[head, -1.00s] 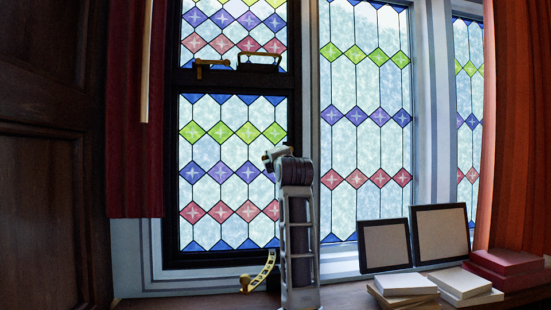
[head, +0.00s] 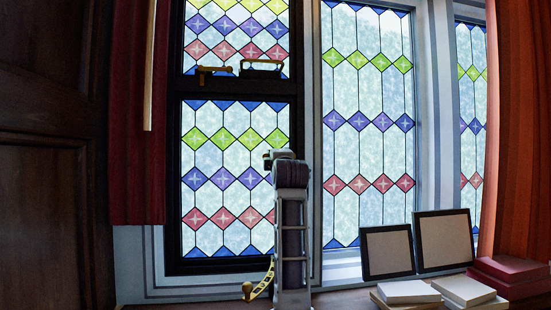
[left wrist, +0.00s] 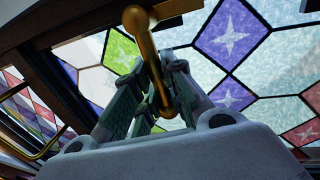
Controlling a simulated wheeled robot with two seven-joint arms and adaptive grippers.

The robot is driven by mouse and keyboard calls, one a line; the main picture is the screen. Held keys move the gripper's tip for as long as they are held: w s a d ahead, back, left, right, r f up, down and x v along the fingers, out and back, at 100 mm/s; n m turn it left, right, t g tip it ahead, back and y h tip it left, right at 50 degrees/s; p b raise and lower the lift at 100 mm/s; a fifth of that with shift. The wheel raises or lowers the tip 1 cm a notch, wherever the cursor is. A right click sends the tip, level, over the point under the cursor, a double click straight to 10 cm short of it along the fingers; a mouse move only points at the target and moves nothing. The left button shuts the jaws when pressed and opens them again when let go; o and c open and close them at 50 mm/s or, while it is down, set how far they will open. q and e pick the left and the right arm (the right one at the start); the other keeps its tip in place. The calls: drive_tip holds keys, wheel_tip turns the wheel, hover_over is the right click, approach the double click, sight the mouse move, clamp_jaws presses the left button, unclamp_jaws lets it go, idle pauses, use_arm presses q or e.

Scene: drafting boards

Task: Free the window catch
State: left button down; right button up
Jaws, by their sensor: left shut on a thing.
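My left gripper (left wrist: 160,95) is shut on a brass lever (left wrist: 140,40) with a rounded end, in front of the leaded glass. A brass catch (head: 203,75) sits on the dark rail of the left window (head: 290,130), left of a dark handle with a brass top bar (head: 262,64). A curved, perforated brass piece with a knob (head: 261,284) shows low beside my arm. I cannot tell which fitting the held lever belongs to. My right gripper is out of view.
Two framed panels (head: 388,252) lean at the right of the sill, with pale blocks (head: 408,291) and red blocks (head: 508,278) before them. A dark red curtain (head: 136,180) hangs left, an orange one (head: 515,130) right. A brass bar (left wrist: 42,148) shows left in the wrist view.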

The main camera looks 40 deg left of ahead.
use_arm(q)
drive_tip(key=c, duration=1.7)
unclamp_jaws()
drive_tip(key=shift+c, duration=0.2)
drive_tip(key=v, duration=1.2)
drive_tip(key=shift+f, duration=0.15)
